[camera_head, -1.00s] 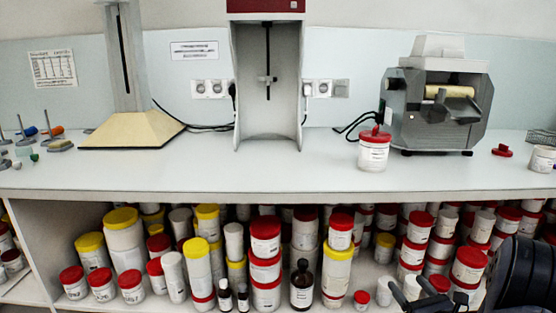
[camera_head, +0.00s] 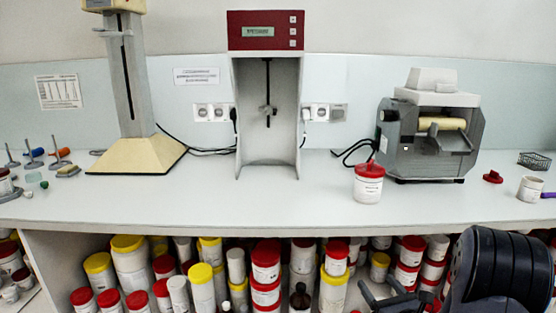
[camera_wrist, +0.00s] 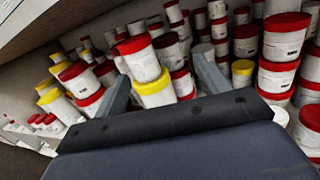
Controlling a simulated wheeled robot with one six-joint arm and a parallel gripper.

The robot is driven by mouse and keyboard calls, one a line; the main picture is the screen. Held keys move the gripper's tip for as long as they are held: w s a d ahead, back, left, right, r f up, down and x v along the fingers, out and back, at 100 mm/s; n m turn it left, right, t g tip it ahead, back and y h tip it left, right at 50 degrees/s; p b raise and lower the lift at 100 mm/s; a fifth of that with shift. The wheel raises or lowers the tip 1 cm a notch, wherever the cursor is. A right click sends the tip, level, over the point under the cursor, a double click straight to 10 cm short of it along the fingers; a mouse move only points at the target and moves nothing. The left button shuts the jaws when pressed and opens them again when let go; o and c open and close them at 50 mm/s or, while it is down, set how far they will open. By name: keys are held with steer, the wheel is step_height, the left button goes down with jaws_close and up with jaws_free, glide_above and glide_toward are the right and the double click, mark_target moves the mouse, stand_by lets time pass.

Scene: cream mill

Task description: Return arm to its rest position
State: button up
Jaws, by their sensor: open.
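My gripper (camera_head: 392,296) shows at the bottom right of the head view, in front of the shelf below the counter, with my dark arm beside it. Its two grey fingers are spread apart. In the wrist view my gripper (camera_wrist: 165,88) is open, and the fingers point toward the stacked jars. Nothing is held between the fingers. A jar with a yellow lid (camera_wrist: 154,90) shows beyond and between them; I cannot tell the exact gap to it.
The counter (camera_head: 250,205) carries a red-lidded jar (camera_head: 368,184), a grey roller mill (camera_head: 430,135), a red-topped mixer (camera_head: 265,30) and a stand with a cream base (camera_head: 137,155). An open white jar (camera_head: 530,188) and a red lid (camera_head: 492,177) are at right. Jars crowd the shelf.

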steer(key=shift+a+r+p, duration=0.55)
steer(key=shift+r, duration=0.2)
steer(key=shift+a+r+p, duration=0.55)
steer(key=shift+r, duration=0.15)
